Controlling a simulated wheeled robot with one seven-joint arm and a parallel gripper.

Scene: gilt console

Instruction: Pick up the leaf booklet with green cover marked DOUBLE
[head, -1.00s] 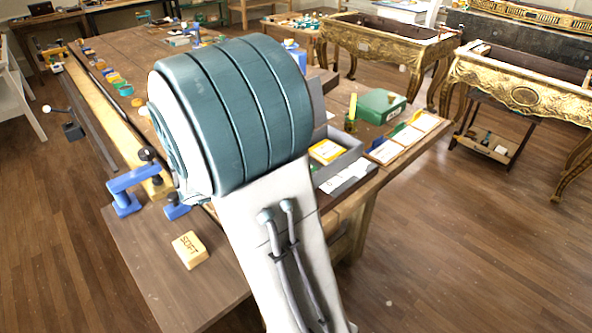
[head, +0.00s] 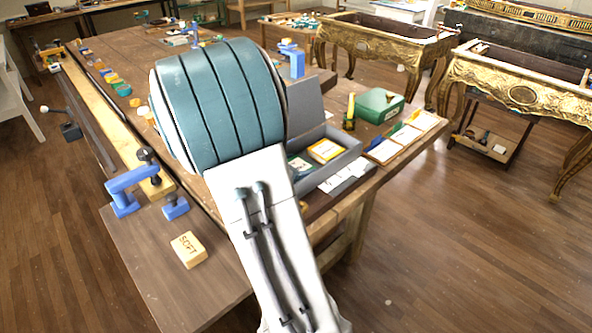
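In the head view a grey open box (head: 345,160) with a raised lid stands on the workbench, right of my arm. A booklet with a yellow-edged cover (head: 326,150) lies in it. Beside it, at the left of the box, is a booklet with a green cover (head: 298,165), partly hidden by my arm. Its marking is too small to read, so I cannot tell whether it says DOUBLE. My gripper is not visible; my large teal and white arm link covers the middle of the bench.
White cards (head: 347,176) lie in front of the box. A green case (head: 380,105) and a tray of cards (head: 405,137) are to its right. A block marked SOFT (head: 188,250) and blue clamps (head: 126,190) are at the left. Gilt consoles (head: 385,45) stand behind.

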